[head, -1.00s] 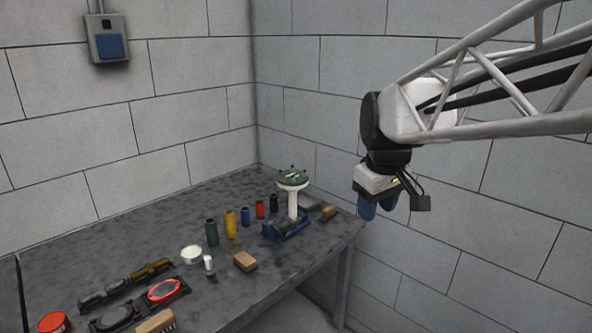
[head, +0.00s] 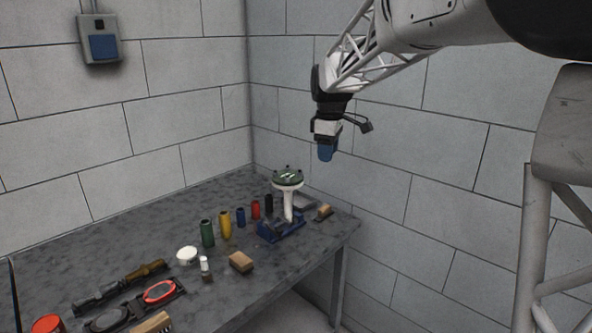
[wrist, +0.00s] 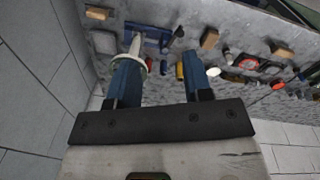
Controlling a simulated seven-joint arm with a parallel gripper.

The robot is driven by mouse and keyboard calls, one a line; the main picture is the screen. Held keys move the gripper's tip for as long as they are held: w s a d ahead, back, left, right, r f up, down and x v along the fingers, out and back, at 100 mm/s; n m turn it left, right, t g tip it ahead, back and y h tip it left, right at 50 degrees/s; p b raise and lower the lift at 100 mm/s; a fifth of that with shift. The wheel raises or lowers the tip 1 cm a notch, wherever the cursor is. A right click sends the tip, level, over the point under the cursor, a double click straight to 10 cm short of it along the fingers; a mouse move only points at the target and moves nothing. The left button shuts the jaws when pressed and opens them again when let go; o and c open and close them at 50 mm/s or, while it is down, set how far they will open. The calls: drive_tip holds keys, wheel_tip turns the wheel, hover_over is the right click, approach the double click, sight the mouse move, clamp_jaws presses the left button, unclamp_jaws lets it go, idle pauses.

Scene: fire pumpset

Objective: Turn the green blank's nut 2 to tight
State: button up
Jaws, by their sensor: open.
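The green blank (head: 288,176) is a round green disc with several small nuts on top. It sits on a white flanged post (head: 288,206) held in a blue vise (head: 281,229) at the back right of the bench. I cannot tell which nut is nut 2. My gripper (head: 325,153) hangs above and to the right of the blank, pointing down, apart from it and empty. In the wrist view my gripper's two blue fingers (wrist: 160,75) are spread wide. The white post (wrist: 136,45) shows beside the left finger, which hides part of the blank.
Green, yellow, blue, red and black cylinders stand left of the vise, the yellow cylinder (head: 225,225) among them. Walls close the back and right.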

sight(299, 172)
drive_tip(key=w+a+f+n, duration=0.2)
drive_tip(key=w, duration=0.4)
drive_tip(key=w+a+f+n, duration=0.2)
drive_tip(key=w, duration=0.5)
drive_tip(key=w+a+f+n, duration=0.2)
drive_tip(key=w, duration=0.5)
drive_tip(key=shift+a+f+n+g, duration=0.3)
drive_tip(key=shift+a+f+g, duration=0.1)
drive_tip(key=shift+f, duration=0.1)
drive_tip(key=shift+f, duration=3.8)
clamp_jaws()
